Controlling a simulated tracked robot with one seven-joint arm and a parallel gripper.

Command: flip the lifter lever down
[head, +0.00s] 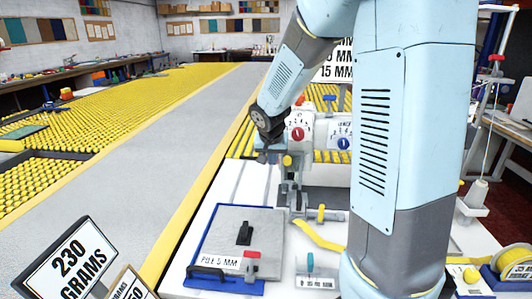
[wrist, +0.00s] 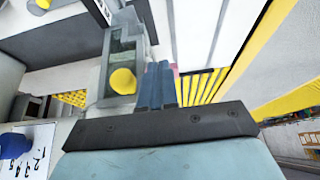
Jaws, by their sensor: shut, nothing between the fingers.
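A white sewing machine head (head: 322,130) with a red dial (head: 297,134) and a blue dial (head: 343,144) stands at the centre of the head view, partly behind my arm. My gripper (head: 266,157) is at the left end of this head. In the wrist view my gripper (wrist: 161,70) has its blue fingers together and empty, beside a grey metal housing with a yellow round knob (wrist: 122,81). A small pink-red piece (wrist: 176,68) shows just behind the fingers; I cannot tell whether it is the lifter lever or whether the fingers touch it.
A white table holds a blue-edged board (head: 237,237) marked "PILE 5 MM" and a small teal-handled block (head: 311,264). A yellow strip (head: 318,238) lies near the machine. A long grey rug (head: 130,170) runs along yellow rollers at left. Weight signs (head: 73,258) stand in front.

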